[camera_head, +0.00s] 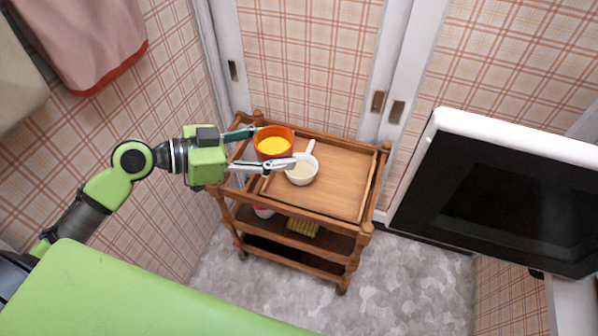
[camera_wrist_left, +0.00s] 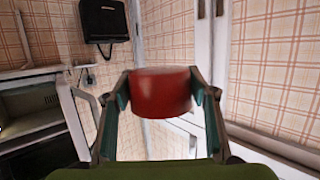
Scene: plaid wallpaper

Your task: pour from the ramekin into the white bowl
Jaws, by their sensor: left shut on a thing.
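The ramekin (camera_head: 274,152) is a small red-orange cup with bright yellow-orange contents. My left gripper (camera_head: 275,146) is shut on it, one finger on each side. It looks upright in the head view, above the back left part of the wooden cart. In the left wrist view, the red ramekin (camera_wrist_left: 161,94) sits between the two fingers (camera_wrist_left: 161,92). The white bowl (camera_head: 302,176) stands on the cart top just right of the ramekin. It has pale contents, and a white handle-like part shows behind it. The near finger covers part of its left edge. My right gripper is out of view.
The wooden cart's top (camera_head: 340,186) is clear to the right of the bowl, with a raised rail around it. Lower shelves hold a yellow item (camera_head: 303,227) and a red-and-white item (camera_head: 263,211). A white-framed dark appliance (camera_head: 500,190) stands at right. Walls are close behind and left.

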